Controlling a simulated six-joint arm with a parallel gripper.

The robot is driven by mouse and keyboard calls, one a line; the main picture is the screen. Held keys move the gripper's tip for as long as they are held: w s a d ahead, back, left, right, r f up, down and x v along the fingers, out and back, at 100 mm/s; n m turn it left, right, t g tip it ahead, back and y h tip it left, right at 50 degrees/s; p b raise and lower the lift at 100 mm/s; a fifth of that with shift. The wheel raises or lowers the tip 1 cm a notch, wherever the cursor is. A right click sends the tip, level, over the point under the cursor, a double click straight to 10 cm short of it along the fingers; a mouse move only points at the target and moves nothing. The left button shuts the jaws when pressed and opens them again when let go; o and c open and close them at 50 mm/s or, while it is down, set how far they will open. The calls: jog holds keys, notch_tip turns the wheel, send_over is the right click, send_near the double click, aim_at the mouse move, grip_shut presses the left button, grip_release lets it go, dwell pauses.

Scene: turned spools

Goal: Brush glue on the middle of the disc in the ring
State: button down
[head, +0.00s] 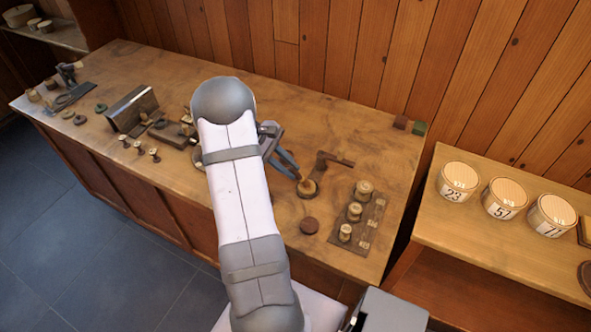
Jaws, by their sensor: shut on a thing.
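My gripper (296,176) reaches out from behind my arm, right of the middle of the bench. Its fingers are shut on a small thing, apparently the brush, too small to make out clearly. The fingertips are beside a small round brown pot-like thing (307,189) with a paler rim; I cannot tell whether they touch. A pale round rim (197,159), perhaps the ring, shows at the left edge of my arm and is mostly hidden by it. The disc inside it cannot be made out.
A dark mallet-like tool (338,160) lies right of the gripper. A dark board (371,228) holds several spools. A metal box-like holder (131,110) stands left. Numbered tubs (459,181) stand on the right shelf. Back right bench is mostly clear.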

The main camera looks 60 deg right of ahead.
jog(key=shift+s+d, duration=0.15)
jog(key=shift+s, duration=1.65)
jog(key=shift+w, duration=3.05)
notch_tip(320, 180, up, 8)
jog(key=p, duration=0.6)
